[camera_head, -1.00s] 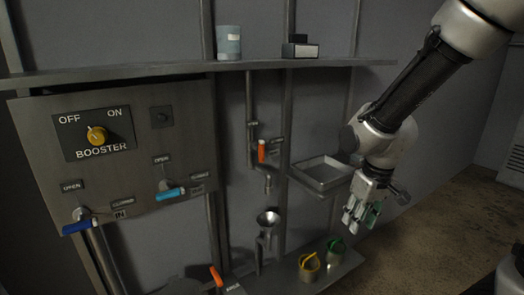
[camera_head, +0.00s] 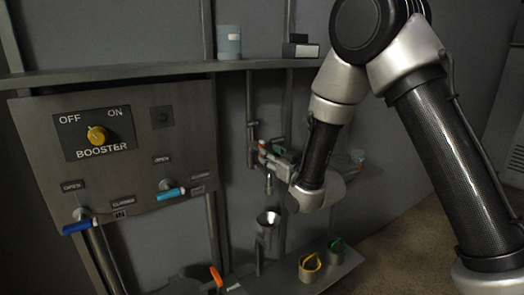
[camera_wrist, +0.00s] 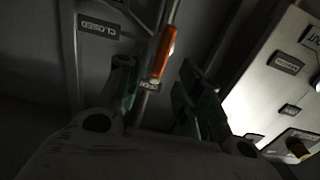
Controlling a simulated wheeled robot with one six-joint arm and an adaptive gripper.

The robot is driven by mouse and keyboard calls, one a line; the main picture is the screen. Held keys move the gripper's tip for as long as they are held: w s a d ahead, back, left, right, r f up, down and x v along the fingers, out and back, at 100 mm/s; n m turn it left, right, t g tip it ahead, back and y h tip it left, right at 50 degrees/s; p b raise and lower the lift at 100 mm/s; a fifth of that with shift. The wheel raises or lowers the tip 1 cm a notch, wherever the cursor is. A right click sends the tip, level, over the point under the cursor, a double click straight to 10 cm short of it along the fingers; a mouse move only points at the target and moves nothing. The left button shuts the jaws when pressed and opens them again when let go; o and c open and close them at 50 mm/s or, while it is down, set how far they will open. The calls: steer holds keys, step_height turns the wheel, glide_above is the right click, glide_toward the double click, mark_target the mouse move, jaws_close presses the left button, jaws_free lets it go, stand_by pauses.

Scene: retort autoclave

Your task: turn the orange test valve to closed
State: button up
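The orange valve handle (camera_wrist: 162,52) shows in the wrist view, roughly upright in the picture and slightly tilted. A CLOSED label (camera_wrist: 98,28) appears upside down to its left, and a small label sits by the handle's lower end. My gripper (camera_wrist: 160,78) is open, its green-padded fingers on either side of the handle's lower end in the picture. I cannot tell whether they touch it. In the head view my gripper (camera_head: 272,156) is at the valve on the wall pipe and mostly hides the handle.
The steel panel at left carries the yellow BOOSTER knob (camera_head: 97,135), a blue-handled valve (camera_head: 78,227) and a light-blue-handled valve (camera_head: 170,194). A funnel (camera_head: 268,218) is below my gripper. Another orange handle (camera_head: 216,275) is lower down. A shelf (camera_head: 150,70) runs above.

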steer(key=x, duration=0.5)
steer(key=shift+w+a, duration=0.2)
steer(key=shift+w, duration=0.1)
jaws_close()
